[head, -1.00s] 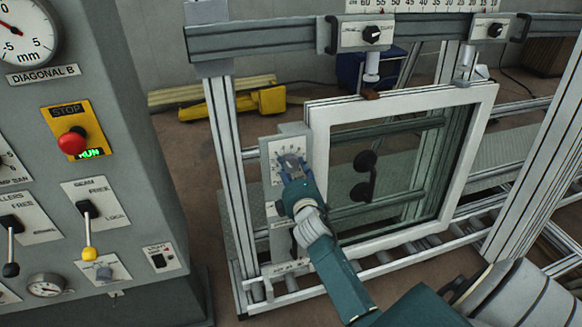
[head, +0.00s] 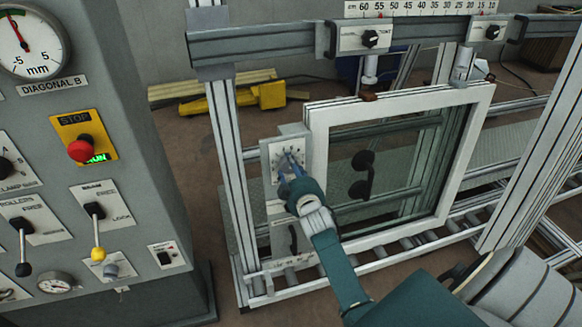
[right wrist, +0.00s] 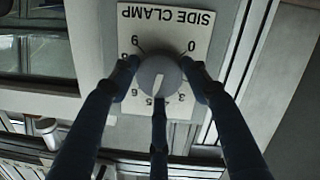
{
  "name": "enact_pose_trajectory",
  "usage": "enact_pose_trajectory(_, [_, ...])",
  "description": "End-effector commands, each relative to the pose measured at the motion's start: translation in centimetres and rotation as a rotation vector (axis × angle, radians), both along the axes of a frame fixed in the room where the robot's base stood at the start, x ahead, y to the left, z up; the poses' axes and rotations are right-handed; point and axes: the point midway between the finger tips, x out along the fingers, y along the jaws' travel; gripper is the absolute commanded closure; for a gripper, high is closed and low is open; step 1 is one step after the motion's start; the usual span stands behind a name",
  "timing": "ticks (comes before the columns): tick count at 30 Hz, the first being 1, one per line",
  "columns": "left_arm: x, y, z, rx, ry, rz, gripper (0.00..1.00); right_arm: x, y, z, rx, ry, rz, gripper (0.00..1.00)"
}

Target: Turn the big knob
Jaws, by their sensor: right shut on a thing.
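The big knob (right wrist: 160,76) is a round grey knob with a pale pointer line, on a white plate marked SIDE CLAMP (right wrist: 168,22). The plate appears upside down in the right wrist view, and the pointer tilts slightly from vertical there. In the head view the white dial plate (head: 273,158) is on a grey box at the left of the window frame. My right gripper (head: 286,170) covers much of it. In the right wrist view my right gripper (right wrist: 160,80) has its dark fingers closed around the knob. My left gripper is not in view.
The white window frame (head: 318,150) stands close to the right of the plate. An aluminium post (head: 228,170) is on the left. A grey control cabinet (head: 135,150) has a red stop button (head: 81,150), levers and a gauge (head: 28,44).

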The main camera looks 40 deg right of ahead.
Motion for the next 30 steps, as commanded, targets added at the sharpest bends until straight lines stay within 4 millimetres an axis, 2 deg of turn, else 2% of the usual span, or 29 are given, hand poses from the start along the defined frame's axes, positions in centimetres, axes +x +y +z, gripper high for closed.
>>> enact_pose_trajectory(20, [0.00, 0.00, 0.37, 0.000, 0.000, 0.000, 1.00, -0.03, -0.15, 0.03, 0.063, -0.022, -0.009, 0.80])
enact_pose_trajectory(21, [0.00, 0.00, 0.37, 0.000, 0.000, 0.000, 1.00, -0.04, -0.14, 0.03, 0.063, -0.022, -0.009, 0.52])
enact_pose_trajectory(24, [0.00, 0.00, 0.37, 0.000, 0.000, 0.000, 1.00, -0.04, -0.14, 0.02, 0.062, -0.021, -0.008, 0.34])
enact_pose_trajectory(30, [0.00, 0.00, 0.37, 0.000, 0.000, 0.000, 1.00, -0.03, -0.08, 0.00, 0.062, -0.021, -0.008, 0.34])
